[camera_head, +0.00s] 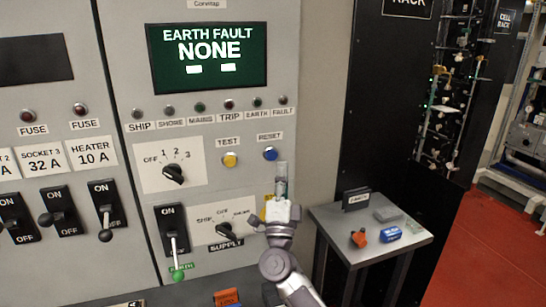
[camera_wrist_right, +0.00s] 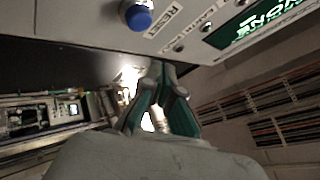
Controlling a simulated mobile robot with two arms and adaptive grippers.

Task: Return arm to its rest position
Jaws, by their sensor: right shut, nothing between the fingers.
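My right gripper (camera_head: 281,175) is raised in front of the grey panel (camera_head: 320,75), below and slightly right of the blue RESET button (camera_head: 270,153). Its fingers point up and are shut with nothing between them. In the right wrist view, the shut green and grey fingers (camera_wrist_right: 160,72) show in the middle. The blue button (camera_wrist_right: 138,17) is above them there, apart from the fingers. My left gripper is not in view.
The screen (camera_head: 207,57) reads EARTH FAULT NONE. A supply knob (camera_head: 227,231) and a green-tipped lever (camera_head: 177,274) are left of my gripper. A small table (camera_head: 345,225) with an orange item (camera_head: 359,238) and a blue item (camera_head: 390,233) stands right. Red floor (camera_head: 490,245) lies beyond.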

